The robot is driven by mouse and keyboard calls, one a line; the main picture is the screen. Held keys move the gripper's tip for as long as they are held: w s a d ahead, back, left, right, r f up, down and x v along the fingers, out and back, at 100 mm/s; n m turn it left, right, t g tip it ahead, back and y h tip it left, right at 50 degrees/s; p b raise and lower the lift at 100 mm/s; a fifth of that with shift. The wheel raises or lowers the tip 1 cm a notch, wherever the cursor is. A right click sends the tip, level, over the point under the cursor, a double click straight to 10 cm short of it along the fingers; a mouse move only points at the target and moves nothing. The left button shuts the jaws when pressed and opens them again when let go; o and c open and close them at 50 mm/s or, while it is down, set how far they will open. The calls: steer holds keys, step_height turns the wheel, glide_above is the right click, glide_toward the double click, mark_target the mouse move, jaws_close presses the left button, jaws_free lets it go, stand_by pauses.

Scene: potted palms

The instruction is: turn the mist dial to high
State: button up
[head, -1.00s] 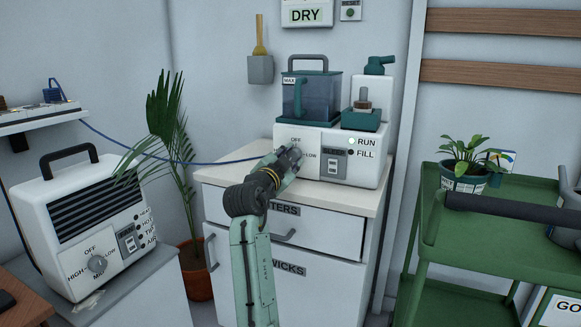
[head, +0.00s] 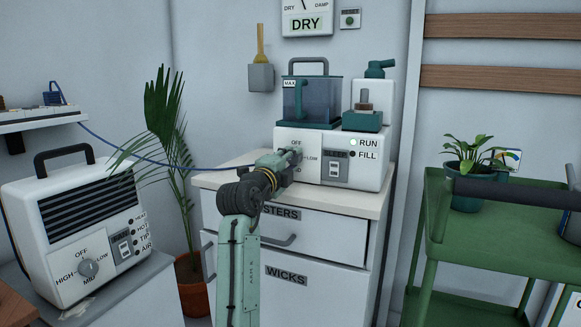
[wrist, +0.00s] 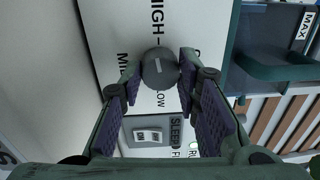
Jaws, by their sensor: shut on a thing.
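The white mist machine (head: 285,137) stands on the cabinet top, with OFF, LOW and part of MID readable around its dial. My gripper (head: 292,158) is at that dial and hides most of it in the head view. In the wrist view, the round dark grey dial (wrist: 160,68) sits between the two fingers of my gripper (wrist: 155,78), which is shut on it. HIGH shows above the dial, MID to its left and LOW below it. A short pale mark shows on its face; where it points is hard to tell.
A heater (head: 75,225) with a similar dial stands at the left. A potted palm (head: 170,130) is behind it. A blue cord (head: 150,160) runs behind my gripper. A green cart (head: 440,215) with a potted plant stands at the right. A wall display (head: 305,24) reads DRY.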

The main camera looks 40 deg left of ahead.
steer(key=shift+m, duration=0.9)
steer(key=shift+b, duration=0.3)
steer(key=o, duration=1.2)
steer(key=shift+c, duration=0.2)
steer(key=v, duration=1.2)
